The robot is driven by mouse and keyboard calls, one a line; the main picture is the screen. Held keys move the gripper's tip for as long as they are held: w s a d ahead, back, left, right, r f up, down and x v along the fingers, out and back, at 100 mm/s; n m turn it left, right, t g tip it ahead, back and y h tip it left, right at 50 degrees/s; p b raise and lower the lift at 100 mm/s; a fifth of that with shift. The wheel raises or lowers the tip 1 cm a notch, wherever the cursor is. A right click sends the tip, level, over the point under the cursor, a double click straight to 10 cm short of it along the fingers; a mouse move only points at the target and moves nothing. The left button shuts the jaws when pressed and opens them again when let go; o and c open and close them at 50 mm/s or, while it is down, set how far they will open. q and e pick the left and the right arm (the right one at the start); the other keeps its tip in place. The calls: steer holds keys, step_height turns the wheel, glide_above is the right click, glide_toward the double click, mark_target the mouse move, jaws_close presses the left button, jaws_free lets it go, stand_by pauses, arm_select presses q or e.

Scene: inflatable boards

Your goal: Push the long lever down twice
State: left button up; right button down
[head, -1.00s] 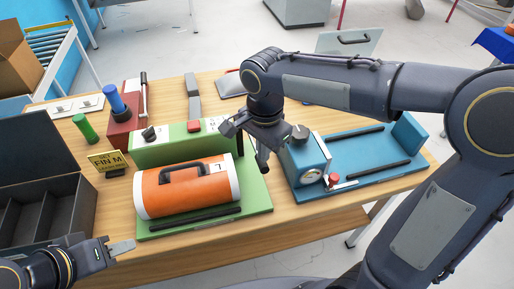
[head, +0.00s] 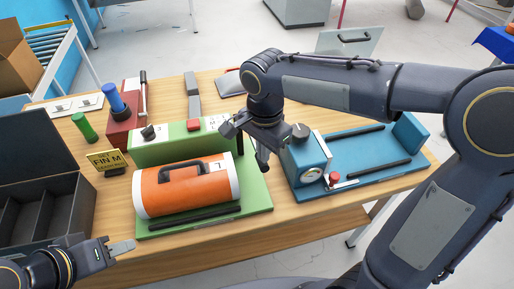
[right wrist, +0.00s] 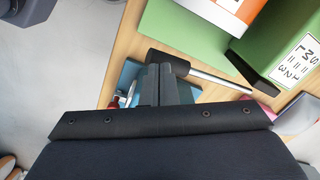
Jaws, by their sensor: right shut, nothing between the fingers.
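The long lever, a silver rod with a black grip (right wrist: 165,62), shows in the right wrist view beside the green machine (right wrist: 285,45). In the head view its dark part (head: 240,144) stands at the right end of the green machine (head: 180,142), partly hidden by my gripper. My right gripper (head: 263,163) is shut and empty. Its fingertips (right wrist: 158,78) appear right at the black grip; I cannot tell whether they touch it. My left gripper (head: 122,247) is low at the left, away from the lever; its jaw opening is unclear.
An orange cylinder (head: 158,198) with a black handle lies on the green base. A blue machine (head: 307,165) stands close on the right of my right gripper. A red box (head: 118,137) with another lever (head: 143,95) stands behind left. A dark case (head: 75,205) is at left.

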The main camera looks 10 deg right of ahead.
steer(key=shift+f+b, duration=3.75)
steer(key=shift+f, duration=1.5)
steer(key=shift+r, duration=0.25)
step_height(320, 180, up, 12)
steer(key=p, duration=1.1)
steer(key=shift+r, duration=0.2)
steer(key=shift+f, duration=0.1)
